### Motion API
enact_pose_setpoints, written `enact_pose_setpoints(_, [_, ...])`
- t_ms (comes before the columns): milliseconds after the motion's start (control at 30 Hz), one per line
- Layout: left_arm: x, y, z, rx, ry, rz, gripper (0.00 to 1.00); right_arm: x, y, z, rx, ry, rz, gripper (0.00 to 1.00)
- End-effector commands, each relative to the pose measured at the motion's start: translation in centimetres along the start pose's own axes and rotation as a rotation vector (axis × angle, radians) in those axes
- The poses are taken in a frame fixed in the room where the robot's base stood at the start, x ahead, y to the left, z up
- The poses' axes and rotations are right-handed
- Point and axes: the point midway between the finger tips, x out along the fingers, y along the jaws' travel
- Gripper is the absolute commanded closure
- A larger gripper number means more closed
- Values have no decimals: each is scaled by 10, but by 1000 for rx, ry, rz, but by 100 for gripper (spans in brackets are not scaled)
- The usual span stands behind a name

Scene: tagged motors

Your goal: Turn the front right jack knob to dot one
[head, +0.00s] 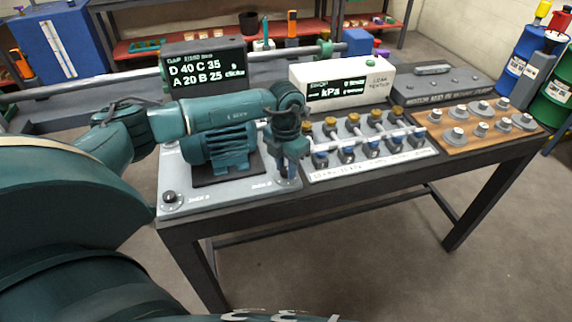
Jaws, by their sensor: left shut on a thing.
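A teal motor (216,149) sits on a grey base plate (215,198) at the left part of the dark table. The front left jack knob (171,198) stands on the plate's near left corner, with a printed label beside it. My left arm reaches over the motor from the left. My left gripper (287,174) points down at the plate's front right corner and is shut on the front right jack knob (288,182). The fingers hide most of that knob, and its dots cannot be made out. My right gripper is not in view.
A black display (205,70) behind the motor reads D 40, C 35, A 20, B 25. A white kPa meter (342,84), a rack of brass-topped valves (370,155) and a wooden board with metal discs (480,130) stand to the right.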

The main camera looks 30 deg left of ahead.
Motion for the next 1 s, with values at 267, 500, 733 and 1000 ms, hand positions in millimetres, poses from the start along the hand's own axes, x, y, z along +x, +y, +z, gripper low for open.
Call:
enact_pose_setpoints(267, [-1,0,0,-253,1,-1,94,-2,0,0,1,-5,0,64])
enact_pose_setpoints(500, [-1,1,0,-480,1,0,94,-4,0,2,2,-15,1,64])
enact_pose_setpoints(733, [-2,1,0,-669,0,-1,94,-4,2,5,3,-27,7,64])
enact_pose_setpoints(1000, [-1,1,0,-820,0,0,94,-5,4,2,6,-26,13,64])
